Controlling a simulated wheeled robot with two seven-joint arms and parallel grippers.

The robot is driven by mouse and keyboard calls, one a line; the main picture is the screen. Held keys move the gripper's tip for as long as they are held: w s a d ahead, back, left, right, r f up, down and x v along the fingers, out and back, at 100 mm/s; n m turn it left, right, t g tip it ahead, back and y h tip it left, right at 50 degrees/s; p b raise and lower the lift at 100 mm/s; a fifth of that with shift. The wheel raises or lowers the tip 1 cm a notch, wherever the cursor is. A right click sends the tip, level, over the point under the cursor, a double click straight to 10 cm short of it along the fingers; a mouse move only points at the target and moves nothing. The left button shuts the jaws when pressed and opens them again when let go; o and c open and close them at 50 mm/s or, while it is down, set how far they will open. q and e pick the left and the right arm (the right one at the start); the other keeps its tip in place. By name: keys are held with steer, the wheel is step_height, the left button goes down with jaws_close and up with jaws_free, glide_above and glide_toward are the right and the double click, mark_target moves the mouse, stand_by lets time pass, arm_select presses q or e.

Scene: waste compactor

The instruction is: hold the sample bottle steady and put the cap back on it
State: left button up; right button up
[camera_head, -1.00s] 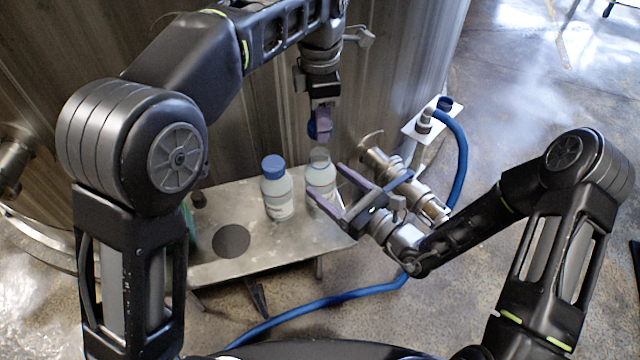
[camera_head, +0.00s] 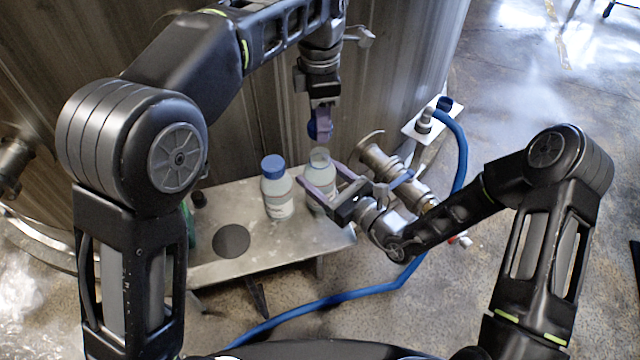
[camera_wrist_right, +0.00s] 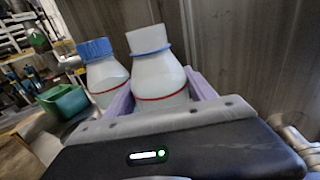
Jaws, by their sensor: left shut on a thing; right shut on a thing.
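The open sample bottle (camera_head: 320,170) stands upright at the right end of the metal shelf, its neck bare. My right gripper (camera_head: 319,184) is shut on it, with a lilac finger on each side of its body. In the right wrist view the bottle (camera_wrist_right: 156,72) shows a white neck, a blue ring and a red line, between the fingers. My left gripper (camera_head: 320,134) is above the bottle, pointing down, shut on the blue cap (camera_head: 313,131). The cap is apart from the neck, a little above it. The fingers partly hide the cap.
A second bottle with a blue cap (camera_head: 274,187) stands just left of the held one. The tank wall (camera_head: 240,130) is behind, and a pipe fitting (camera_head: 385,160) and blue hose (camera_head: 462,160) are to the right.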

mark_target(320, 154)
jaws_close()
arm_select(q)
steer(key=shift+f, duration=2.5)
steer(key=shift+f, duration=0.15)
steer(key=shift+f, duration=0.75)
steer(key=shift+f, duration=0.6)
